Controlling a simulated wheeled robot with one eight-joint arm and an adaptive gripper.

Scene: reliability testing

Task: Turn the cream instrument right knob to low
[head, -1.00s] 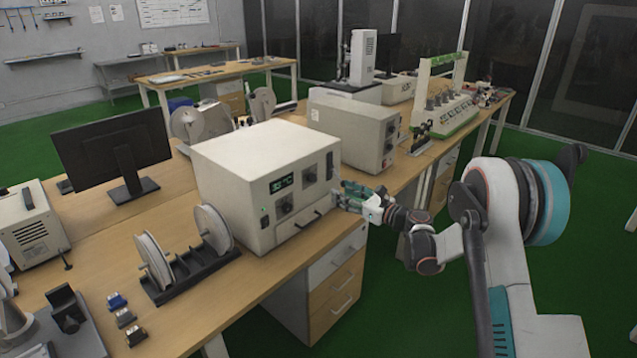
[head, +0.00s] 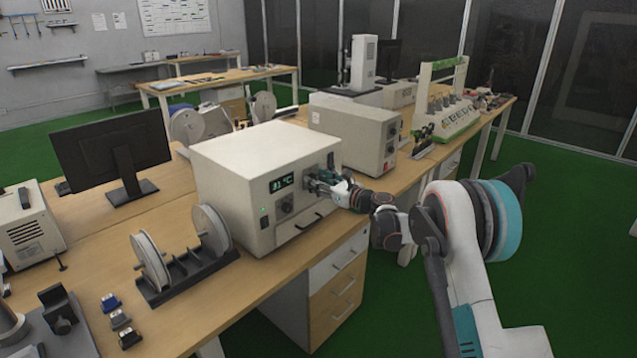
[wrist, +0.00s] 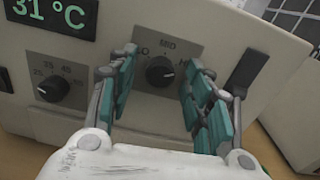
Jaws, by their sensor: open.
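The cream instrument (head: 240,165) stands on the wooden bench, its front face towards my arm. In the wrist view its right knob (wrist: 160,72) is black and round on a grey plate, with MID above it and partly covered marks at both sides. In the head view my gripper (head: 318,180) hides that knob. The left knob (wrist: 52,88) has number marks around it.
A display (wrist: 48,18) on the instrument reads 31 °C. A dark slot or handle (wrist: 248,68) is right of the right knob. A spool rack (head: 188,270) stands left of the instrument, and another cream box (head: 345,130) stands behind it. Green floor is open at right.

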